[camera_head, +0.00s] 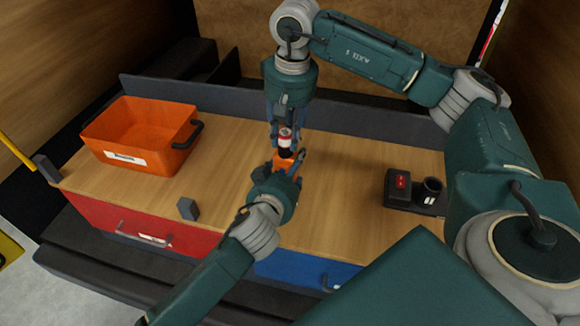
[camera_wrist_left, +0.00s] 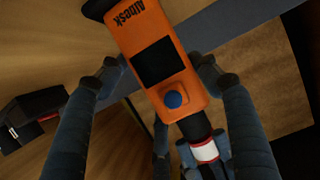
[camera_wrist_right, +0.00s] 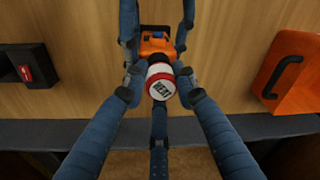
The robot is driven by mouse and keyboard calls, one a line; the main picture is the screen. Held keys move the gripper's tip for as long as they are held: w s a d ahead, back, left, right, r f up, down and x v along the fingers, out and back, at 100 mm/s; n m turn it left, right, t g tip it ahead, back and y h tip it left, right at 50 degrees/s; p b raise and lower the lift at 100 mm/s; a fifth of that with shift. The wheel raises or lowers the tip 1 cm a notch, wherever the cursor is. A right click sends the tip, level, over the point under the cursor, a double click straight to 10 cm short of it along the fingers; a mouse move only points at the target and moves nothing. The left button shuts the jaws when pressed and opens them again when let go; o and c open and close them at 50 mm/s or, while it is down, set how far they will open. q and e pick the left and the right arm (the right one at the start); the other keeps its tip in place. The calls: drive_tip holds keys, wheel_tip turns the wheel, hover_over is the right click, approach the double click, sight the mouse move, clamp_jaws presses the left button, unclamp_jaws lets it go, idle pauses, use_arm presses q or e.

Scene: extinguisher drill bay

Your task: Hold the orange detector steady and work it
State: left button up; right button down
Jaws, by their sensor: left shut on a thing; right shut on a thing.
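The orange detector (camera_head: 284,160) is above the middle of the bench, partly hidden by my left gripper (camera_head: 282,170). In the left wrist view the detector (camera_wrist_left: 165,55) shows a dark screen, a blue button (camera_wrist_left: 173,99) and a black end. My left gripper is shut across its sides. My right gripper (camera_head: 285,130) comes down from above, shut on a small white-and-red capped piece (camera_head: 285,136). In the right wrist view this piece (camera_wrist_right: 161,86) reads "TEST" and covers part of the detector. It lines up with the detector's black neck (camera_wrist_left: 195,126); I cannot tell if they touch.
An orange bin (camera_head: 140,135) stands at the bench's left. A black holder (camera_head: 415,190) with a red switch and a round cup is at the right. A grey block (camera_head: 187,208) stands near the front edge. Red and blue drawers are below. Bare wood lies between.

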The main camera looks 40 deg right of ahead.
drive_tip(key=c, duration=1.3)
unclamp_jaws()
drive_tip(key=r, duration=0.4)
drive_tip(key=s+r, duration=0.1)
drive_tip(key=r, duration=0.6)
drive_tip(key=shift+s+r, duration=0.15)
drive_tip(key=shift+r, duration=0.25)
use_arm(q)
drive_tip(key=o, duration=1.7)
drive_tip(key=shift+c, duration=0.2)
